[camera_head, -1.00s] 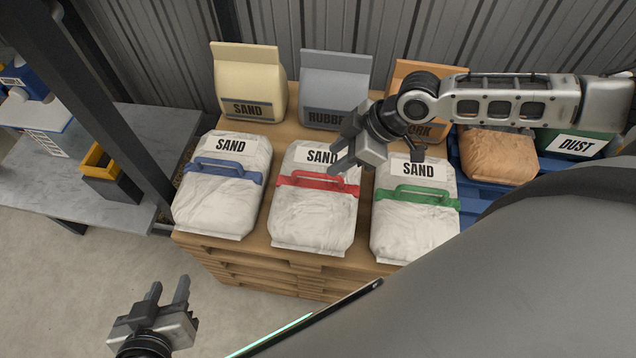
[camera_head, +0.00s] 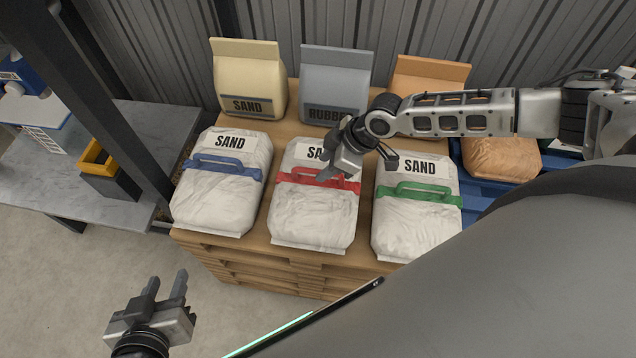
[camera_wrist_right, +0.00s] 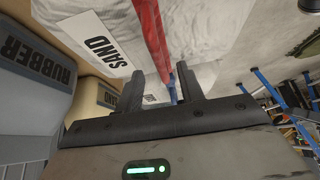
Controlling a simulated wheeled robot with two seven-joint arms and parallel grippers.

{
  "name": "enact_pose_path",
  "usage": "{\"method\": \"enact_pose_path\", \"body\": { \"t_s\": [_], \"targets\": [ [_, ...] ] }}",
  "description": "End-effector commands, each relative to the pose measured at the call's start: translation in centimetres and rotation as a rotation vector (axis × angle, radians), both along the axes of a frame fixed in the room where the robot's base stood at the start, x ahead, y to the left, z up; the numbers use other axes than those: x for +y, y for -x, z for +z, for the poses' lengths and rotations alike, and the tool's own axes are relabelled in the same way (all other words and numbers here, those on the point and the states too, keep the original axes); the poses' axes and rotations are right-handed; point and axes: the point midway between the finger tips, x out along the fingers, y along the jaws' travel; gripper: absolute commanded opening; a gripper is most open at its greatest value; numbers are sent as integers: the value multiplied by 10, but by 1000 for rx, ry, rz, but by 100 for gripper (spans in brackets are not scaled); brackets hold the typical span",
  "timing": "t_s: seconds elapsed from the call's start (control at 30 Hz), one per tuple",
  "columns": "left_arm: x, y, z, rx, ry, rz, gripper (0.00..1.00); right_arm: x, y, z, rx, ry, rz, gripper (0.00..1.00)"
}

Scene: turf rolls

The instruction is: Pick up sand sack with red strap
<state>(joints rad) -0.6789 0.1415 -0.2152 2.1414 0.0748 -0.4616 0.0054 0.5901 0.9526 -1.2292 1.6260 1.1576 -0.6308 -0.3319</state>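The white sand sack with the red strap (camera_head: 314,215) lies in the middle of the front row on the wooden pallet stack. Its red handle (camera_head: 325,179) runs across the top and also shows in the right wrist view (camera_wrist_right: 150,35). My right gripper (camera_head: 328,172) is open just above this handle and hides part of the sack's label. In the right wrist view the fingers (camera_wrist_right: 160,75) are apart, with the red strap near their tips; contact cannot be told. My left gripper (camera_head: 166,283) is open and empty, low at the left, away from the sacks.
A blue-strapped sand sack (camera_head: 221,200) and a green-strapped one (camera_head: 415,225) flank it closely. Upright beige (camera_head: 250,85), grey (camera_head: 333,85) and orange (camera_head: 430,75) bags stand behind. A metal table (camera_head: 35,180) and dark post are at left.

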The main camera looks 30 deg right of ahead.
Motion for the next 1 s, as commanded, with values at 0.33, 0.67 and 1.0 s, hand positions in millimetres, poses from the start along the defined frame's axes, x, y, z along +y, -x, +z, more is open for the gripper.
{"method": "enact_pose_path", "body": {
  "t_s": [0.33,0.67,1.0],
  "targets": [
    [0,2,-4,4,7,1,36,16,-11,-35,-2,-1,1,38],
    [-1,1,-2,1,8,3,36,16,-11,-35,-1,0,1,38],
    [-1,1,-6,0,9,3,36,16,-11,-39,-1,-2,0,38]
  ]
}}
